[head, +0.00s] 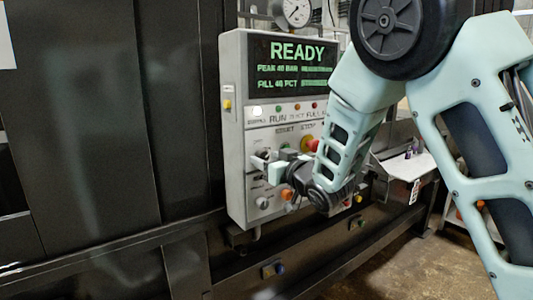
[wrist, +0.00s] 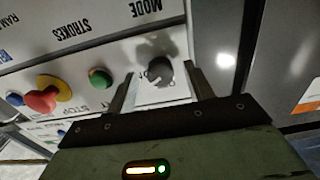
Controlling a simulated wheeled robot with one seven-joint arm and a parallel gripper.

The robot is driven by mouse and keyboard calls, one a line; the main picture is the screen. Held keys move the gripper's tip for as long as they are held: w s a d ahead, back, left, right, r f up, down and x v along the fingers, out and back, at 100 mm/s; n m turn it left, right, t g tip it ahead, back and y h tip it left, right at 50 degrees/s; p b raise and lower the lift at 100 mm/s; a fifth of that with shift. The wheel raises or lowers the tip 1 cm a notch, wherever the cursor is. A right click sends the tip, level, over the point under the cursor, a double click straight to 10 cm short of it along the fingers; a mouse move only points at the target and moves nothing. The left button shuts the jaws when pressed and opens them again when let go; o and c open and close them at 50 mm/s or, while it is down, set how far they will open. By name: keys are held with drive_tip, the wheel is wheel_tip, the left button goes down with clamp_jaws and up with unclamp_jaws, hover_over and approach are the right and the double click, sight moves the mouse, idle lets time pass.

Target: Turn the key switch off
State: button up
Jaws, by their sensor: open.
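In the head view my gripper (head: 266,165) is at the panel's left side, below the row of labels, and partly covers the controls there.
A green button (wrist: 100,78) and a red mushroom stop button (wrist: 42,98) on yellow are beside the switch. The panel's screen (head: 298,65) reads READY. Another knob (head: 262,203) is lower on the panel. A dark metal wall (head: 100,120) stands at left.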

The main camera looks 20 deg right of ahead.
drive_tip(key=shift+w+a, duration=0.15)
drive_tip(key=shift+w, duration=0.3)
drive_tip(key=c, duration=1)
drive_tip(key=shift+o, duration=0.2)
